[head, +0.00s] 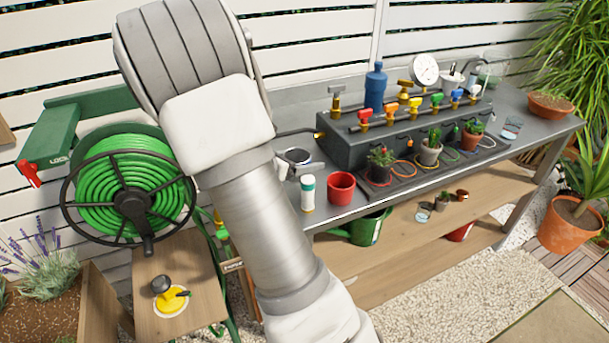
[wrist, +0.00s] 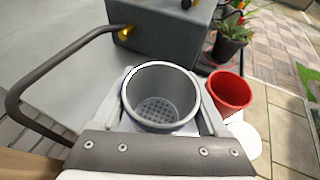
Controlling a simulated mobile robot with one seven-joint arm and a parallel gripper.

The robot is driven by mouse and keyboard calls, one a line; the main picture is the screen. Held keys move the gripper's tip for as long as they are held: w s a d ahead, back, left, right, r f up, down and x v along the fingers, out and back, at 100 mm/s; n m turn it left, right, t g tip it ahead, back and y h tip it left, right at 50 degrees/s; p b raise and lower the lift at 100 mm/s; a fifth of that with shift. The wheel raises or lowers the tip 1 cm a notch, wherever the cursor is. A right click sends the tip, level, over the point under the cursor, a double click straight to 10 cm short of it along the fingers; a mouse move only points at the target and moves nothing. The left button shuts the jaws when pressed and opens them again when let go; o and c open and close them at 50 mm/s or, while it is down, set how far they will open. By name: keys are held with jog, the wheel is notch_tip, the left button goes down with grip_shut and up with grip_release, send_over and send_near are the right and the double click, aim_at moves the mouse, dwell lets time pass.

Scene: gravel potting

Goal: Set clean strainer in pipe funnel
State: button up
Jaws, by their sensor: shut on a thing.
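The strainer is a round grey cup (wrist: 160,88) with a perforated bottom, seen from above in the wrist view. My gripper (wrist: 165,108) is shut on it, one finger on each side of its wall. In the head view the cup's rim (head: 297,156) shows just right of my arm, above the left end of the bench; most of the gripper is hidden there. A dark bent pipe (wrist: 62,60) runs from a brass fitting on the grey box, left of the cup, and curves back below it. I cannot make out a funnel; the cup's underside is hidden.
A green hose reel (head: 130,195) is at left.

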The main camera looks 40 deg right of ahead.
jog(key=shift+f+b, duration=0.45)
jog(key=shift+f, duration=1.2)
jog(key=shift+f, duration=0.2)
jog(key=o, duration=1.1)
